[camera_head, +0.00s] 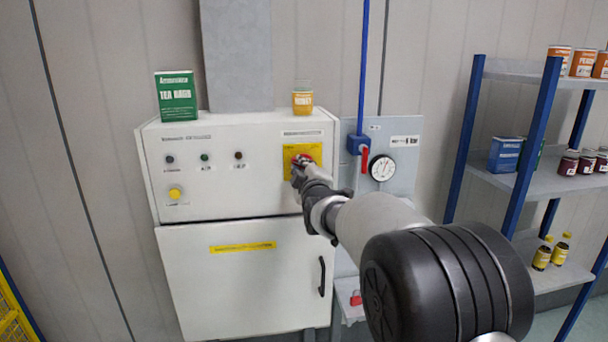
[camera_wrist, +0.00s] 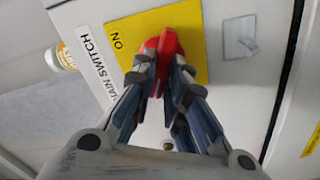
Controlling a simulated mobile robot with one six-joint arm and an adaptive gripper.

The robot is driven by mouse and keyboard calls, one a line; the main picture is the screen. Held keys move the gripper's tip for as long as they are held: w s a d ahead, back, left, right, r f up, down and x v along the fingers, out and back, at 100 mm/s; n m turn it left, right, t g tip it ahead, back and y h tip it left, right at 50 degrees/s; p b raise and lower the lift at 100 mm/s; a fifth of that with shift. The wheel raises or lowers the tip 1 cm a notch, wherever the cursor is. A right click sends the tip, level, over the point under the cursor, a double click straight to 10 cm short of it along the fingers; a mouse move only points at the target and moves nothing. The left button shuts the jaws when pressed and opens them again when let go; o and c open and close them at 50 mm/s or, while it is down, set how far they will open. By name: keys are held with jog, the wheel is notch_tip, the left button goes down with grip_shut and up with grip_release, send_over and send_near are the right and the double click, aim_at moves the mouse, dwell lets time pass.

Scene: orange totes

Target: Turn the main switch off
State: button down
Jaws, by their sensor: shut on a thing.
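The main switch is a red rotary handle (camera_wrist: 163,52) on a yellow plate (camera_wrist: 190,38), with "ON" and "MAIN SWITCH" labels beside it in the wrist view. In the head view the yellow plate (camera_head: 290,153) is on the upper right of the white cabinet's front, and my arm partly covers the switch. My gripper (camera_wrist: 161,82) is shut on the red handle, one finger on each side of it. In the head view my gripper (camera_head: 300,172) reaches the plate from the lower right. The handle's exact angle is hard to tell.
A green box (camera_head: 176,97) and a yellow jar (camera_head: 302,100) stand on the cabinet top (camera_head: 235,118). Right of the switch are a red-handled valve (camera_head: 365,160) and a gauge (camera_head: 382,168). A blue shelf rack (camera_head: 530,130) with goods stands at right.

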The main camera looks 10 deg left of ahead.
jog(key=n+b, duration=0.1)
jog(key=n, duration=0.4)
jog(key=shift+f, duration=0.2)
jog(key=shift+n, duration=0.4)
jog(key=c, duration=1.6)
grip_release()
jog(key=v, duration=1.2)
